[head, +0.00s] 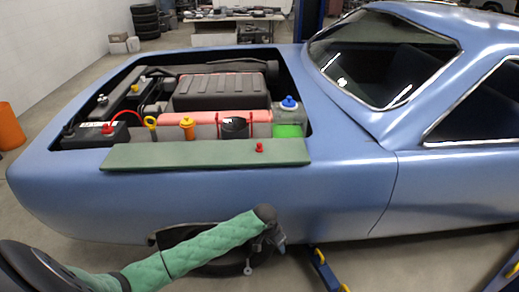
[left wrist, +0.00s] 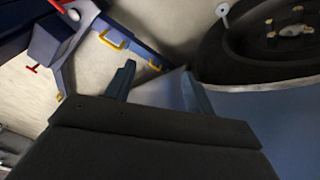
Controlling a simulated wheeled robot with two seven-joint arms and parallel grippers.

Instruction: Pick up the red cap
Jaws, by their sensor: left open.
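A small red cap (head: 259,148) sits on the green mat (head: 200,154), toward its right end, along the near edge of the open engine bay. My left gripper (head: 279,243) is low beside the car's flank, in front of and below the mat, well apart from the cap. In the left wrist view its two fingers (left wrist: 158,86) are spread with nothing held between them. The cap is not visible in the left wrist view. My right gripper is in neither view.
The blue car (head: 340,190) fills the middle. Its bay holds a battery (head: 95,135), a yellow cap (head: 187,123) and a blue-capped reservoir (head: 288,115). A wheel (left wrist: 260,45) and blue lift arms (head: 325,270) are near my left gripper. An orange bin (head: 8,128) stands left.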

